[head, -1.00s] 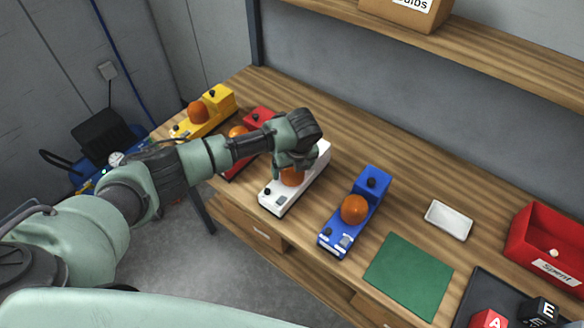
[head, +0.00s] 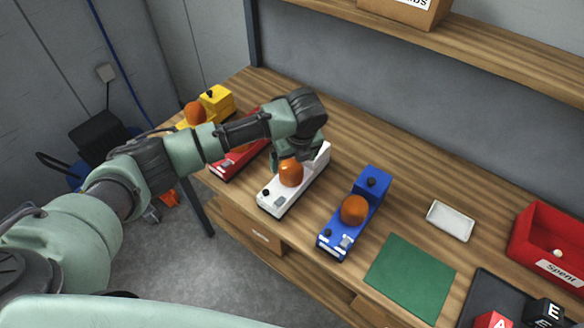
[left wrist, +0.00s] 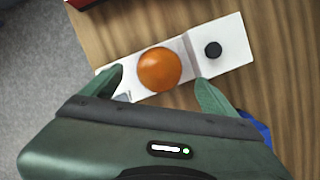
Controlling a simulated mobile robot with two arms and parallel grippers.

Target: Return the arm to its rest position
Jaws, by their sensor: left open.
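My left arm reaches in from the left in the head view. My left gripper (head: 294,160) is above the white sign unit (head: 283,197) with its orange dome lamp (head: 291,172). In the left wrist view, my left gripper (left wrist: 160,84) has its two fingers spread, with nothing held between them. There, the orange lamp (left wrist: 159,69) shows between and just beyond the fingertips, on the white unit (left wrist: 230,45) with a black knob (left wrist: 213,50). My right gripper is in neither view.
A blue unit (head: 374,197) stands right of the white one; red (head: 232,165) and yellow (head: 217,98) units stand left, partly behind my arm. A green mat (head: 411,277), white tray (head: 450,221) and red bin (head: 540,240) are further right. A shelf (head: 440,33) runs above the back.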

